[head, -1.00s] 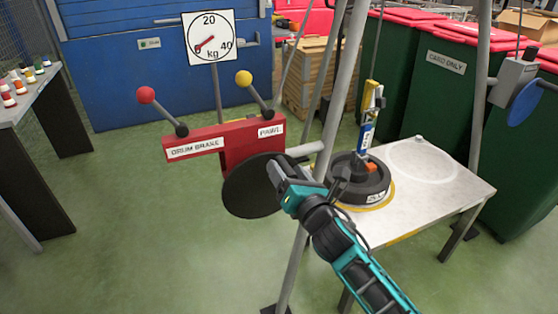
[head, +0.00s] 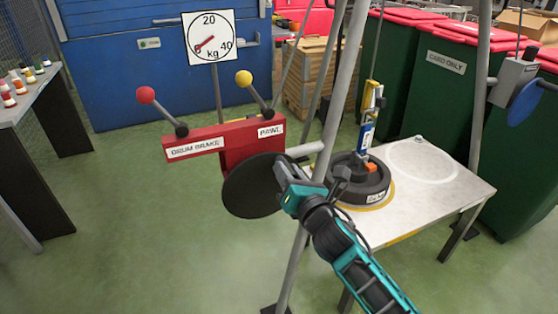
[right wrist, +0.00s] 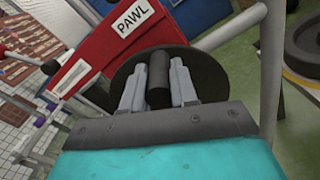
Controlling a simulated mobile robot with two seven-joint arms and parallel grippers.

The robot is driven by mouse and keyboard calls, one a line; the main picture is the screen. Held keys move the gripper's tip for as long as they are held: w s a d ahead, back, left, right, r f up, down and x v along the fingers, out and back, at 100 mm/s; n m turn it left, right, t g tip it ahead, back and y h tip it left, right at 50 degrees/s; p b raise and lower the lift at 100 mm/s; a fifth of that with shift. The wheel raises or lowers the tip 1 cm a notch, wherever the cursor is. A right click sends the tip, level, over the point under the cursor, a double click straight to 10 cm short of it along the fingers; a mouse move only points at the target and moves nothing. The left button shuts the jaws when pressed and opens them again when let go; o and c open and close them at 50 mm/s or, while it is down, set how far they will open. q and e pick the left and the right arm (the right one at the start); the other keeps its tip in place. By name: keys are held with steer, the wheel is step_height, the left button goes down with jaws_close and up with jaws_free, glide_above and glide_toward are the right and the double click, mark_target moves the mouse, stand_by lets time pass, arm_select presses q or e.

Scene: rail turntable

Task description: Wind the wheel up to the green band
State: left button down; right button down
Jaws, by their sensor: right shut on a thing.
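The dark round wheel (head: 358,190) lies flat on a pale table, inside a yellow ring. A yellow and blue hanging piece (head: 369,115) stands over it on a line. The red winch housing (head: 240,150) carries a black crank disc (head: 250,190). My right gripper (head: 284,172) is at the disc's right side. In the right wrist view its fingers (right wrist: 158,85) are shut on the black crank handle (right wrist: 158,78), in front of the disc. No green band can be made out. My left gripper is not in view.
A drum brake lever with a red knob (head: 146,95) and a pawl lever with a yellow knob (head: 243,78) rise from the housing. The kg dial (head: 209,38) points near zero. Grey frame legs (head: 325,135) stand close to my right arm. Green bins (head: 440,95) stand behind.

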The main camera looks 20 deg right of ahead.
steer(key=shift+d+f+m, duration=0.5)
steer(key=shift+d+m, duration=0.1)
steer(key=shift+m, duration=0.3)
steer(key=shift+d+f+m, duration=0.45)
steer(key=shift+d+m, duration=0.15)
steer(key=shift+m, duration=0.3)
steer(key=shift+f, duration=0.1)
